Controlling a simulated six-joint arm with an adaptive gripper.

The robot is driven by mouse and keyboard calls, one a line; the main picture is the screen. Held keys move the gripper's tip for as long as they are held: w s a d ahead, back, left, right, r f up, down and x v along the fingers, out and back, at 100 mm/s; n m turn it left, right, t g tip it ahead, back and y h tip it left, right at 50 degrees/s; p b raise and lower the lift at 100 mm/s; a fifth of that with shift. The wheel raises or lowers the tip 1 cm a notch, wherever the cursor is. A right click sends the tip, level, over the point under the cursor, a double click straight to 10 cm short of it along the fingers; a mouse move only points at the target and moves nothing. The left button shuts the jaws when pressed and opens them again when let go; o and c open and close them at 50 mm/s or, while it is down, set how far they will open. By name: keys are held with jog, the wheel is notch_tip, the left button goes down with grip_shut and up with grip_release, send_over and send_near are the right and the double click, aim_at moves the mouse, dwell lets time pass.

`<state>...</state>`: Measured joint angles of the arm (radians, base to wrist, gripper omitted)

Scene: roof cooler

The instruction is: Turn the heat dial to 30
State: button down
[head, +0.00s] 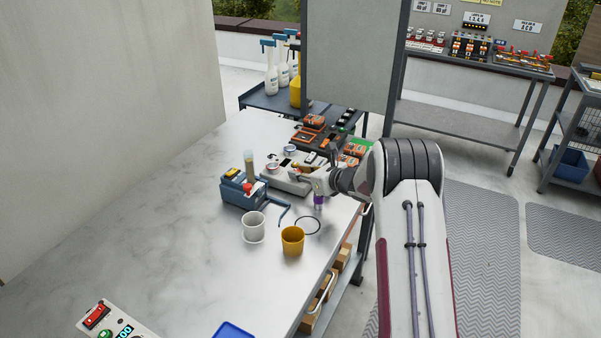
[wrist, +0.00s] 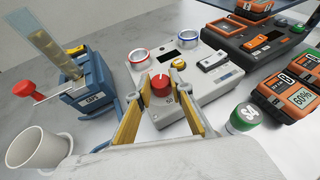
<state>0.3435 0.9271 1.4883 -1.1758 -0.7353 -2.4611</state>
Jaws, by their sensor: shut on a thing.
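The heat dial, a red round knob (wrist: 160,84), sits on the front part of a light grey instrument (wrist: 187,78) in the wrist view. My gripper (wrist: 160,92) has its two yellow-padded fingers on either side of the knob and is shut on it. In the head view, my gripper (head: 300,171) reaches over the grey instrument (head: 279,183) from the right, and the dial is not clear there.
A blue device with a red lever (wrist: 82,92) stands left of the instrument, with a white cup (wrist: 38,148) near it. A green-capped item (wrist: 243,117) and orange-black units (wrist: 290,90) are close on the right. An orange cup (head: 292,240) stands in front. The left table surface (head: 140,220) is clear.

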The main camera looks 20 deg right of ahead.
jog(key=shift+a+r+m+t+h, duration=0.1)
jog(key=shift+m+t+h, duration=0.2)
jog(key=shift+m+h, duration=0.85)
jog(key=shift+a+m+t+h, duration=0.1)
jog(key=shift+m+t+h, duration=0.2)
jog(key=shift+m+h, duration=0.8)
jog(key=c, duration=1.8)
grip_release()
jog(key=shift+s, duration=0.15)
jog(key=shift+v, duration=5.9)
jog(key=shift+a, duration=0.1)
